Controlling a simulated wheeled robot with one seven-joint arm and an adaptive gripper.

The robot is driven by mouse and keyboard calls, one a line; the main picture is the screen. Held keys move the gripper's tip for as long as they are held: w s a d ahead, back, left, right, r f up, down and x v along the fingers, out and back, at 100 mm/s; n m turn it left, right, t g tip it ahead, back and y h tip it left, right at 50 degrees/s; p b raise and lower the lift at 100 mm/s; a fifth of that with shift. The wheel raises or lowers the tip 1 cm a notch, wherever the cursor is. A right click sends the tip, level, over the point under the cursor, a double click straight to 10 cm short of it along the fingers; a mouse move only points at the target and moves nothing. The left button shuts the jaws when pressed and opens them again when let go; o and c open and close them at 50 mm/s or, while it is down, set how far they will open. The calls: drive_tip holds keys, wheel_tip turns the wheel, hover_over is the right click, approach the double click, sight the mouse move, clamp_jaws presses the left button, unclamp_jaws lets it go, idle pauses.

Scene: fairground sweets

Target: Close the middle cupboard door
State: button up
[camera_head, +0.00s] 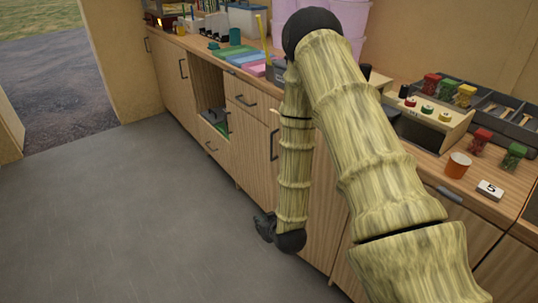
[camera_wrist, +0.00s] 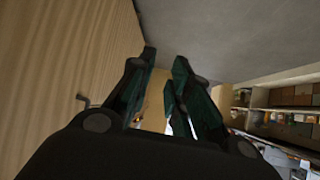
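A run of wooden cupboard fronts stands under the counter in the head view. One wooden door (camera_head: 257,150) with a dark upright handle (camera_head: 274,145) is just left of my forearm. Another wooden front (camera_head: 322,215) is right of it, partly hidden by my arm. I cannot tell which door is the middle one or whether it stands ajar. My gripper (camera_head: 264,228) hangs low in front of the cupboards, above the floor. In the wrist view my gripper (camera_wrist: 164,62) has its fingers apart, with nothing held. A wooden panel (camera_wrist: 60,60) with a small dark handle (camera_wrist: 83,100) fills the left side.
The grey floor (camera_head: 130,210) is clear on the left, with a doorway to outside at far left. An open cubby (camera_head: 209,88) sits left of the drawers.

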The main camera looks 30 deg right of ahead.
drive_tip(key=w+d+r+t+h+b, duration=0.2)
drive_tip(key=w+d+r+t+b, duration=0.1)
drive_tip(key=w+d+r, duration=0.35)
drive_tip(key=m+t+h+b, duration=0.2)
drive_tip(key=t+b, duration=0.1)
drive_tip(key=t, duration=0.1)
approach(271, 143)
drive_tip(key=x, duration=1)
drive_tip(key=shift+w+d+f, duration=0.2)
drive_tip(key=shift+d, duration=0.05)
clamp_jaws()
